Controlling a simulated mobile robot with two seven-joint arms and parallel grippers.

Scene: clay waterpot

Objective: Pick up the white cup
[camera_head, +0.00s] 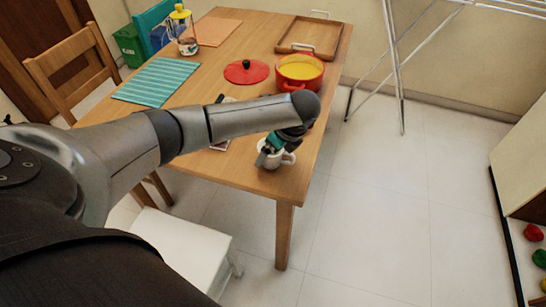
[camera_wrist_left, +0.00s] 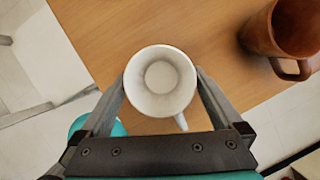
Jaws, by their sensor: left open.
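The white cup (camera_head: 275,160) stands upright near the front corner of the wooden table (camera_head: 255,185). In the left wrist view the cup (camera_wrist_left: 160,82) is seen from above, looks empty, and its handle points to the lower right. My left gripper (camera_head: 268,148) is open above the cup. In the left wrist view its two fingers lie on the left and right of the cup, and I cannot tell whether they touch it. My arm and hand hide part of the cup in the head view. My right gripper is not in view.
A brown clay vessel (camera_wrist_left: 285,30) stands right of the cup in the wrist view. On the table are a red pot (camera_head: 300,84), a red lid (camera_head: 246,72), a striped mat (camera_head: 156,82), a tray (camera_head: 310,36) and a yellow-topped jug (camera_head: 181,30). A chair (camera_head: 70,60) stands left.

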